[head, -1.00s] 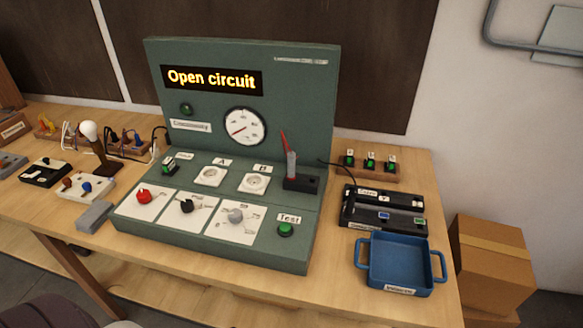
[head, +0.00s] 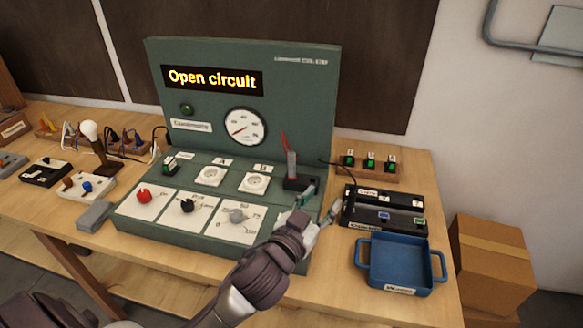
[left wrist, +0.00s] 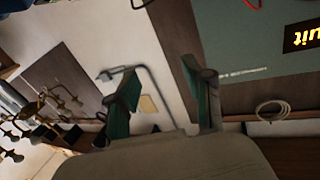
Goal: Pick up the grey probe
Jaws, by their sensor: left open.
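A probe (head: 291,163) with a grey body and a red pointed top stands nearly upright in a black holder (head: 300,184) at the right of the green test panel. My left gripper (head: 320,204) is open, just right of and in front of the holder, lower than the probe in the picture and apart from it. In the left wrist view its two fingers (left wrist: 165,100) are spread with nothing between them. The probe cannot be made out surely in that view. My right gripper is not in view.
The green test panel (head: 245,60) reads "Open circuit". A black device (head: 385,205) and a blue tray (head: 400,262) lie right of the gripper. Several green switches (head: 370,162) stand behind. A lamp with a bulb (head: 90,130) stands on the left.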

